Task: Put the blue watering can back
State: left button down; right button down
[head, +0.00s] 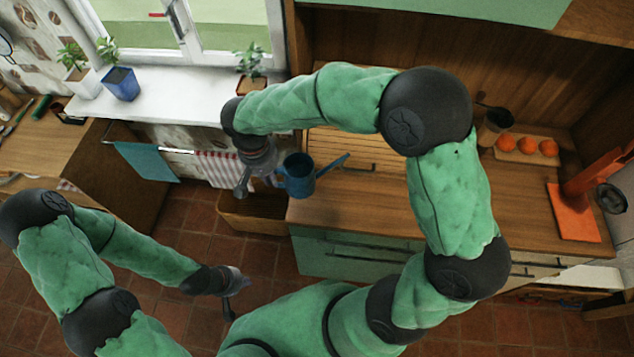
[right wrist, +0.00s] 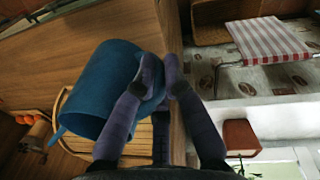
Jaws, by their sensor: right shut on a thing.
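The blue watering can (head: 297,176) is at the left end of the wooden counter in the head view, with its spout pointing right. It also shows in the right wrist view (right wrist: 98,85), large and close. My right gripper (head: 250,182) is on its left side, and in the right wrist view its fingers (right wrist: 172,78) are shut on the can at its handle side. The gripped part is mostly hidden by the fingers. I cannot tell whether the can's base touches the counter. My left gripper (head: 230,300) hangs low over the tiled floor, away from the can; its finger gap is unclear.
The counter (head: 360,208) has a slatted board (head: 350,150) behind the can. Oranges (head: 527,146) and an orange mat (head: 573,212) are farther right. The white windowsill (head: 170,98) holds potted plants, including a blue pot (head: 121,84). A striped towel (head: 217,168) hangs below it.

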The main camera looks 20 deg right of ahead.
jog(key=d, duration=0.2)
jog(key=d+f, duration=0.2)
jog(key=d, duration=0.1)
jog(key=shift+s+d+f+b, duration=0.1)
jog(key=shift+d+f+b, duration=0.1)
jog(key=shift+d+b, duration=0.1)
jog(key=d+f+b, duration=0.1)
jog(key=d+f, duration=0.3)
jog(key=f, duration=0.1)
jog(key=shift+d+f, duration=0.1)
jog(key=shift+d, duration=0.25)
jog(key=shift+d+f+b, duration=0.2)
jog(key=shift+f+b, duration=0.05)
jog(key=shift+f, duration=0.75)
jog(key=shift+d+f+b, duration=0.2)
jog(key=shift+f, duration=0.8)
jog(key=c, duration=1.3)
grip_release()
jog(key=shift+f, duration=0.15)
jog(key=shift+s, duration=0.1)
